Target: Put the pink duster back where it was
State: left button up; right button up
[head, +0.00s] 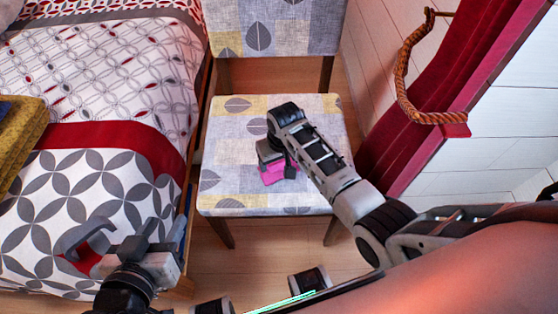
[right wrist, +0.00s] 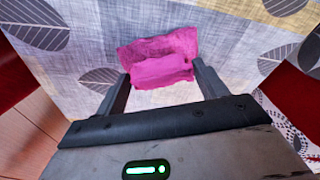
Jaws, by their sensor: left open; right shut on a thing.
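The pink duster (head: 277,173) is at the seat of the patterned chair (head: 230,130), partly hidden by my right gripper. In the right wrist view the duster (right wrist: 158,48) is a crumpled pink cloth between the two dark fingers. My right gripper (head: 275,164) is shut on it, and the fingers also show in the wrist view (right wrist: 161,72). The cloth is at or just above the seat fabric; I cannot tell whether it rests on it. My left gripper (head: 165,235) is open and empty, low at the left over the bed's near edge.
The bed (head: 110,85) with a patterned cover and red band fills the left side. A folded yellow cloth (head: 20,135) lies on it. A red curtain (head: 455,75) with a rope tie (head: 403,90) hangs right of the chair.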

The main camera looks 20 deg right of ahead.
jog(key=o, duration=0.9)
jog(key=shift+o, duration=0.2)
jog(key=r+p, duration=0.1)
jog(key=r, duration=0.1)
jog(key=r+p, duration=0.1)
jog(key=r, duration=0.1)
jog(key=s+r+p, duration=0.1)
jog(key=r, duration=0.1)
jog(key=shift+r, duration=0.25)
notch_tip(320, 180, up, 5)
jog(key=p, duration=0.1)
jog(key=t+y, duration=0.2)
jog(key=t, duration=0.2)
send_near(280, 163)
jog(key=s+a+r, duration=0.1)
jog(key=s+a, duration=0.1)
jog(key=s, duration=0.1)
pick_arm(q)
jog(key=r, duration=0.3)
jog(key=shift+a, duration=0.25)
pick_arm(e)
jog(key=s+r+t+y, duration=0.1)
jog(key=s+r+t, duration=0.4)
jog(key=s+r, duration=0.3)
jog(key=shift+a+r+n+t+y, duration=0.2)
jog(key=shift+r+n+t+y, duration=0.15)
jog(key=shift+r, duration=0.2)
